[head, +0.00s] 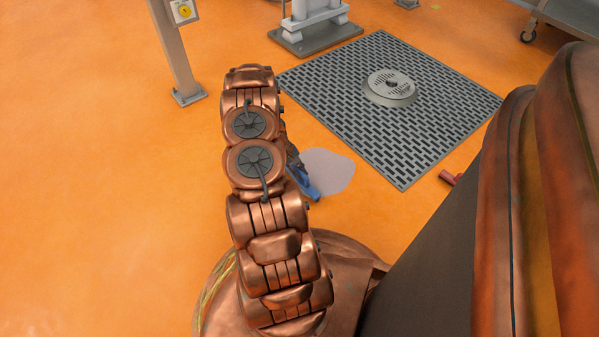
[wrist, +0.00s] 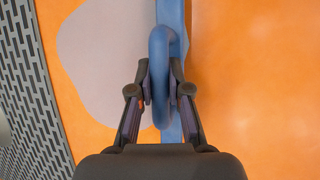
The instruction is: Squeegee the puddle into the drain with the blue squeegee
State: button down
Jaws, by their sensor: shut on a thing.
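The blue squeegee (head: 303,181) is low at the orange floor, just right of my arm in the head view. In the wrist view my gripper (wrist: 160,88) is shut on the blue handle loop of the squeegee (wrist: 160,50), and the blue bar runs up and down behind it. The pale grey puddle (head: 330,172) lies on the floor right beside the squeegee, and it also shows in the wrist view (wrist: 95,50) left of the bar. The round metal drain (head: 390,86) sits on the dark grate (head: 430,120). My arm hides the gripper in the head view.
A red object (head: 449,178) lies at the grate's near edge. A metal post (head: 175,50) with a yellow button stands at the back left. A grey stand (head: 313,25) is behind the grate, and a wheeled cart (head: 560,18) is at the top right. The left floor is clear.

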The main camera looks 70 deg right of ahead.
jog(key=shift+f, duration=0.55)
dwell(0.4)
jog(key=shift+d, duration=0.1)
